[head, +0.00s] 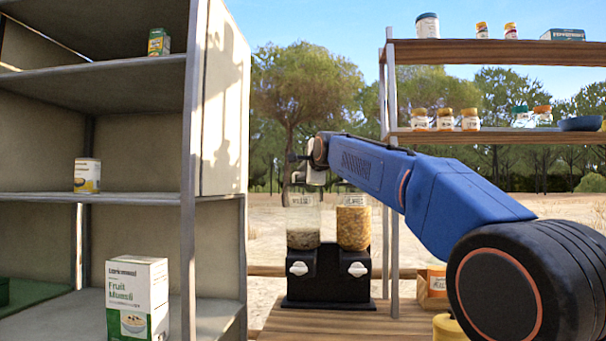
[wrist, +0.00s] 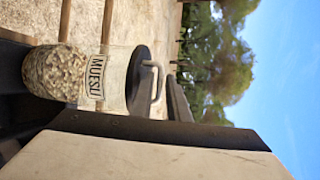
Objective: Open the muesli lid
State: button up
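The muesli jar (head: 303,220) is a clear container, partly filled, on the left side of a black two-jar dispenser (head: 328,270). In the wrist view the muesli jar (wrist: 90,77) lies sideways in the picture, its label readable. Its dark lid (wrist: 139,80) sits at the jar's mouth and carries a pale, bent handle (wrist: 153,80). In the head view the lid is hard to make out. My gripper (head: 308,180) is small in the head view, close above the muesli jar. Whether it touches the handle, and how its fingers stand, I cannot tell.
A second jar (head: 353,223) with orange-brown flakes stands right beside the muesli. A grey shelf unit (head: 222,110) stands left, holding a Fruit Muesli box (head: 137,298). Wooden shelves (head: 490,52) with jars stand right. A beige surface (wrist: 150,160) fills the wrist view's bottom.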

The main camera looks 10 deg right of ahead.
grip_shut()
dwell(1.4)
